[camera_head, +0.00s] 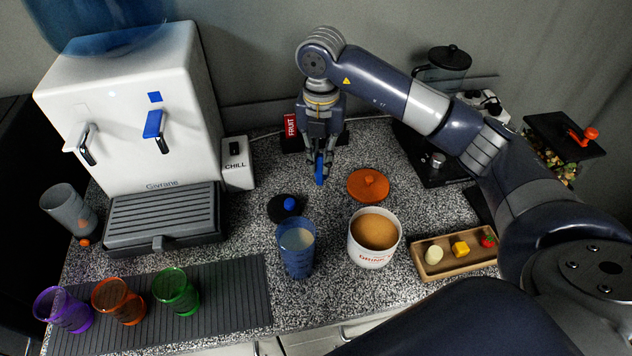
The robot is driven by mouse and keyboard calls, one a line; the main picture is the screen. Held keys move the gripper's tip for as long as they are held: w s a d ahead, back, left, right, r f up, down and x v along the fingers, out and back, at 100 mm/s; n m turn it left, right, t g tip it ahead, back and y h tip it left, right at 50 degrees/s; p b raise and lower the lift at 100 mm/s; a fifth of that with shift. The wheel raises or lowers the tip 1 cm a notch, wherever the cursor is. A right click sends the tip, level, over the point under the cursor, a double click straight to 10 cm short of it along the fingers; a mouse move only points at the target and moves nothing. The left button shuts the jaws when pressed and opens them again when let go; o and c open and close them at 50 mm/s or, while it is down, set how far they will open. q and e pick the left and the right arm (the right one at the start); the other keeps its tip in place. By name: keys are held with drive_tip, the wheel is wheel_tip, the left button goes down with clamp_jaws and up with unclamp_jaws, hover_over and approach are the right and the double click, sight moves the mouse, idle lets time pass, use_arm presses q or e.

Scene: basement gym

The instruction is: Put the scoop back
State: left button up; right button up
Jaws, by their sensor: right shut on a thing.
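My right gripper (319,160) points down over the back middle of the counter. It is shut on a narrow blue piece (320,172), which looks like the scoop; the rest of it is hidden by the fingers. In front, to the right of the gripper, stands an open white tub (372,257) filled with tan powder (375,231). A blue tumbler (297,252) with pale contents stands left of the tub. My left gripper is not in view.
A dark lid (279,212) with a blue knob lies behind the tumbler. A water dispenser (140,110) stands left. Purple, orange and green glasses (176,293) stand on a ribbed mat (232,300). A wooden tray (455,268) with small pieces is right, beside a blender base (430,165).

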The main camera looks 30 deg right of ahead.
sight(321, 179)
wheel_tip(321, 179, down, 3)
drive_tip(key=shift+r, duration=0.2)
drive_tip(key=shift+f+p, duration=0.3)
drive_tip(key=shift+f, duration=0.05)
wheel_tip(321, 179, down, 3)
drive_tip(key=shift+p, duration=0.5)
drive_tip(key=shift+f, duration=0.6)
drive_tip(key=o, duration=0.6)
drive_tip(key=shift+r, duration=0.1)
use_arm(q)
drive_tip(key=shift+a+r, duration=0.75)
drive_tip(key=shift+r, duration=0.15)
use_arm(e)
drive_tip(key=shift+o, duration=0.4)
